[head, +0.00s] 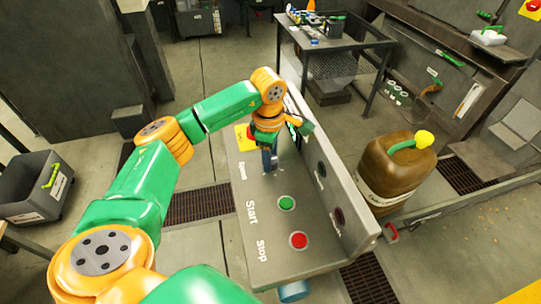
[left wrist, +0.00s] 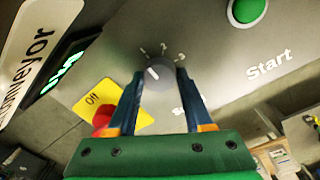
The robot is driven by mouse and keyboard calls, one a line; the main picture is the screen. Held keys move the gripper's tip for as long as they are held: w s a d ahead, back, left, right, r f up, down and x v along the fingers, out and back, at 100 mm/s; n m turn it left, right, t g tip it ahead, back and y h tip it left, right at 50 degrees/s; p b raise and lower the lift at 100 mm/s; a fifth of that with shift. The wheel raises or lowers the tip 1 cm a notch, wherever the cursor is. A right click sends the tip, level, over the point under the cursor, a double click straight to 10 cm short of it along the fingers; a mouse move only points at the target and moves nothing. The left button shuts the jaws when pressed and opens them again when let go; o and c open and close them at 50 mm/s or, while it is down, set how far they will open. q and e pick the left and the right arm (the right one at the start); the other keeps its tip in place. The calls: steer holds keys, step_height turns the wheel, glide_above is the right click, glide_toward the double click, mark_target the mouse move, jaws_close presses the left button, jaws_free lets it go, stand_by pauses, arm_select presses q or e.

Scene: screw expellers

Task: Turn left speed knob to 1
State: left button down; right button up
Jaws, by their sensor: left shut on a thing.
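The grey speed knob (left wrist: 157,77) shows in the left wrist view, with the marks 1, 2 and 3 printed in an arc beyond it. Its white pointer line is tilted to the upper left, roughly toward the 1. My left gripper (left wrist: 159,84) has its two dark fingers on either side of the knob and is shut on it. In the head view the left gripper (head: 269,160) points down at the grey control panel (head: 275,225), and it hides the knob there. My right gripper is not in view.
The panel carries a green start button (head: 286,203) and a red stop button (head: 298,240) nearer me. A yellow plate marked Off with a red button (left wrist: 104,117) sits close beside the gripper. A raised wall (head: 345,205) runs along the panel's right side, with a brown canister (head: 397,170) beyond.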

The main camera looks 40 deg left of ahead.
arm_select(q)
steer(key=shift+c, duration=1.5)
jaws_free()
steer(key=shift+r, duration=0.1)
step_height(320, 180, up, 6)
steer(key=shift+s+r+b, duration=0.1)
steer(key=shift+s+b, duration=0.05)
steer(key=shift+b, duration=0.7)
steer(key=shift+r, duration=0.4)
